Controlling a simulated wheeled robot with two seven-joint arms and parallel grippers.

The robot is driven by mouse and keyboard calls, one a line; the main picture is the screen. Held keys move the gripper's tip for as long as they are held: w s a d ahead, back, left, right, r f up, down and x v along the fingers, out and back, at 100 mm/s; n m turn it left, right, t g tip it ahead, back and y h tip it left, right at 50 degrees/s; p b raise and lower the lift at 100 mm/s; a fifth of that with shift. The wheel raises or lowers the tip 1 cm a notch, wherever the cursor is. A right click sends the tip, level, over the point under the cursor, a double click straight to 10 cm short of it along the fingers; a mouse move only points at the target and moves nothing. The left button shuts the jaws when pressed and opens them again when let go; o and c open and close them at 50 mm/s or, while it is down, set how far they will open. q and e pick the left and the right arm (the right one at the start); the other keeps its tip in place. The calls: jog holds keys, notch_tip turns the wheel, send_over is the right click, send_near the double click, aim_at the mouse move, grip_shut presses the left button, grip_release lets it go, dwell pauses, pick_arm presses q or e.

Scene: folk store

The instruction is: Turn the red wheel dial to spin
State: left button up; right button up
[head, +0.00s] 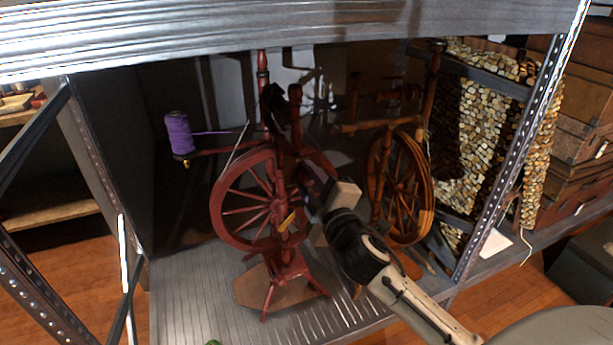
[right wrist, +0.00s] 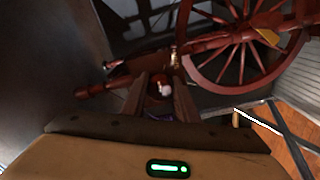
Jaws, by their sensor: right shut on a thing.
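The red wheel (head: 218,210) is a dark red spoked wheel on a wooden spinning wheel standing upright on the metal shelf. Its hub and spokes also show in the right wrist view (right wrist: 248,36). My right gripper (head: 307,197) reaches in from the lower right, at the right side of the red wheel. In the right wrist view its two fingers (right wrist: 160,90) are closed around a small part between them, beside the wheel's rim. The part is dark and mostly hidden, so I cannot tell exactly which piece it is. My left gripper is not in view.
A second, brown spinning wheel (head: 402,190) stands close on the right. A purple spool (head: 179,133) is at the left. Metal shelf posts (head: 520,140) frame the opening, and a shelf board (head: 300,30) hangs above.

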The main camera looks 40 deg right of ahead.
jog(key=shift+m, duration=1.7)
jog(key=shift+p, duration=0.3)
jog(key=o, duration=1.1)
jog(key=shift+c, duration=0.2)
jog(key=b+v, duration=0.1)
jog(key=v, duration=0.9)
jog(key=shift+s, duration=0.2)
